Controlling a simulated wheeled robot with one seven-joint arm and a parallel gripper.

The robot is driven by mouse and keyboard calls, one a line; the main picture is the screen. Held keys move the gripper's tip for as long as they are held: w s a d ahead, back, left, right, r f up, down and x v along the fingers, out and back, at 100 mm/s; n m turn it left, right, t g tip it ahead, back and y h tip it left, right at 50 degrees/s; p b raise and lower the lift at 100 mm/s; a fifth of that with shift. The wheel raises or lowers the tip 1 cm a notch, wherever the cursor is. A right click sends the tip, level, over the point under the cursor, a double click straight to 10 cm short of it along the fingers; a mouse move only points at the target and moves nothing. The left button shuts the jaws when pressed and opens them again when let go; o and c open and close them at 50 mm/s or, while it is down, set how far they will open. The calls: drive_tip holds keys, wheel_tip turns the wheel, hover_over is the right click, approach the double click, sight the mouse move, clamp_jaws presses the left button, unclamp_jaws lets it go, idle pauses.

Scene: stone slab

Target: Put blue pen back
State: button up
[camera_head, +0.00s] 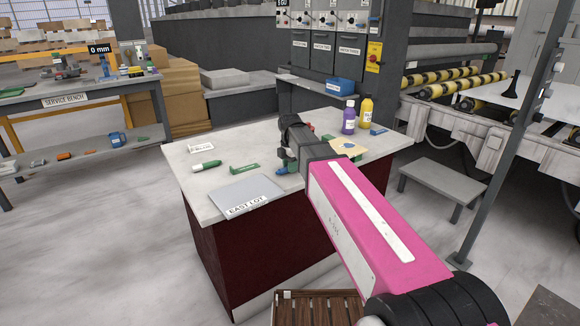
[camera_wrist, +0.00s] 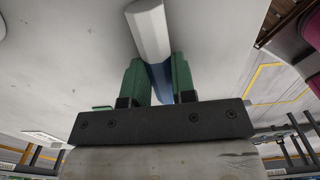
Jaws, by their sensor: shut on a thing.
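The blue pen (camera_wrist: 149,30) shows in the wrist view, with a white faceted body and a blue part between my gripper's green fingers. My gripper (camera_wrist: 160,82) is shut on that blue part, and the white end sticks out past the fingertips. In the head view my gripper (camera_head: 285,166) is over the pale stone-topped table, behind my pink arm. The pen is mostly hidden there; a small blue bit shows by the fingers. I cannot tell whether the pen touches the slab.
On the slab (camera_head: 190,176) lie a green-and-white marker (camera_head: 206,166), a green piece (camera_head: 244,168) and a grey plate labelled EAST LOT (camera_head: 241,190). A purple bottle (camera_head: 348,118) and a yellow bottle (camera_head: 366,111) stand at the back right. A blue bin (camera_head: 340,87) sits behind.

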drive_tip(key=o, duration=0.8)
wheel_tip(320, 180, up, 12)
drive_tip(key=shift+r, duration=0.1)
idle(0.4)
